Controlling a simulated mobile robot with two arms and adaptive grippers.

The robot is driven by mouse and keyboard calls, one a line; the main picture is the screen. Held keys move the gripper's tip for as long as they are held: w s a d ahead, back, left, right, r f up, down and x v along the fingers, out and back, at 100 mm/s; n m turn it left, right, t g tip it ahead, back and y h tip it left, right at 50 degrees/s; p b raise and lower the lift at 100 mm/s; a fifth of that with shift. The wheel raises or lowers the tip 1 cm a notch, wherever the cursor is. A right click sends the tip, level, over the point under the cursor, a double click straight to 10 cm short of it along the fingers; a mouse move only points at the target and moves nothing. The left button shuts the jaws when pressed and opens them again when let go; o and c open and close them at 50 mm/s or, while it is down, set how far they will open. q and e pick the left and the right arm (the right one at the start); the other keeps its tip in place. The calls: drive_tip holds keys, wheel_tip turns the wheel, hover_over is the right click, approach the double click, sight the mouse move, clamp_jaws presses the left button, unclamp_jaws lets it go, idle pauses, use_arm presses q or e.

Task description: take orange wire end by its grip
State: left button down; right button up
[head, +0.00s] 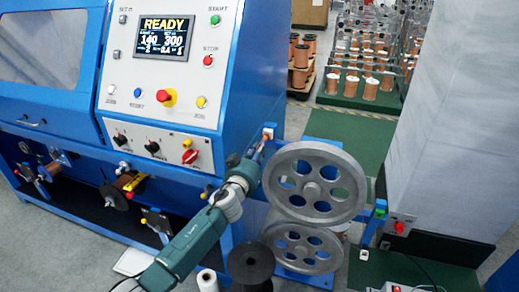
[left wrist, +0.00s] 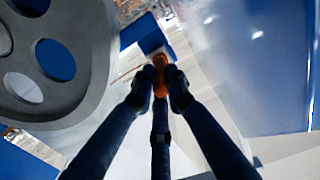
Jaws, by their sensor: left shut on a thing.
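The orange grip of the wire end (left wrist: 160,76) is between the dark fingers of my left gripper (left wrist: 160,91) in the left wrist view. The fingers are shut on it. A blue block (left wrist: 152,42) is just beyond the grip. A thin copper-coloured line (left wrist: 124,75) runs to the left from near the grip. In the head view my left gripper (head: 257,151) is at the blue machine's right edge, just left of the upper grey pulley (head: 286,168). The grip is small there and partly hidden by the fingers. My right gripper is not in view.
A lower grey pulley (head: 278,241) is below the upper one. The blue machine (head: 225,118) has a control panel whose screen (head: 162,39) reads READY. A black spool (head: 251,262) stands at the bottom. Copper spools (head: 351,86) stand behind. Green floor (head: 352,138) lies open behind the pulleys.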

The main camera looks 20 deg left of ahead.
use_arm(q)
drive_tip(key=shift+s, duration=0.15)
drive_tip(key=shift+s, duration=0.45)
drive_tip(key=shift+s+p, duration=0.35)
drive_tip(key=shift+s, duration=0.35)
drive_tip(key=shift+s, duration=0.1)
idle(0.5)
drive_tip(key=shift+s+p, duration=0.3)
drive_tip(key=shift+s, duration=0.35)
